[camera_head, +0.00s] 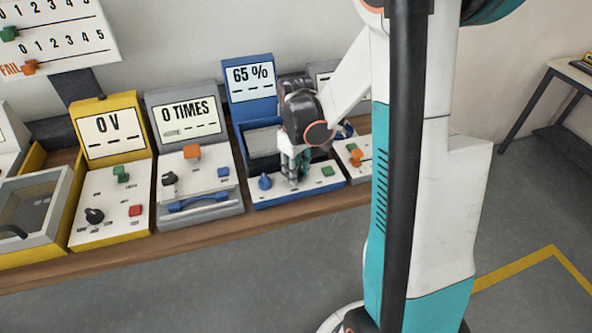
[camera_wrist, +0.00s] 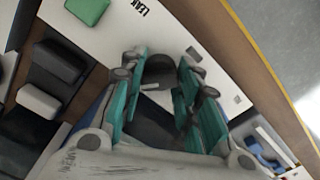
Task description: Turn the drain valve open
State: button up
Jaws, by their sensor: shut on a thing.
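The blue station (camera_head: 250,76) has a display reading 65 % and a white control panel.
The green button also shows in the wrist view (camera_wrist: 86,11), near a LEAK label (camera_wrist: 146,10). A grey station (camera_head: 183,112) reading 0 TIMES and a yellow station (camera_head: 108,130) reading 0 V stand to the left. An orange knob (camera_head: 355,158) sits on the panel to the right.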

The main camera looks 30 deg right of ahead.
jog(key=m, duration=0.4)
jog(key=shift+m, duration=2.8)
jog(key=o, duration=1.1)
notch_tip(320, 180, up, 12)
